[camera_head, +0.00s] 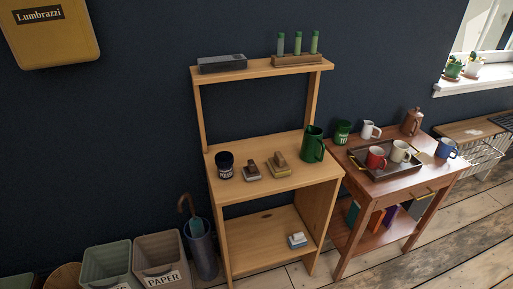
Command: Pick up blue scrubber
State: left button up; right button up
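A small block with light blue and white layers (297,240), which looks like the blue scrubber, lies on the lower shelf of the light wooden shelf unit (262,240), near its front right. Neither of my grippers is in the head view.
A dark blue cup (225,165) and a green pitcher (313,144) stand on the middle board. A brown table (400,185) with a tray of mugs stands at the right. Bins (161,260) and an umbrella stand (202,250) are at the left.

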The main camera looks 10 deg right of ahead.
aim_at(298, 239)
jog(key=i+j+z, duration=0.15)
jog(key=j+z, duration=0.45)
jog(key=j, duration=0.2)
jog(key=i+j+z, duration=0.1)
jog(key=j+z, duration=0.15)
jog(key=j, duration=0.15)
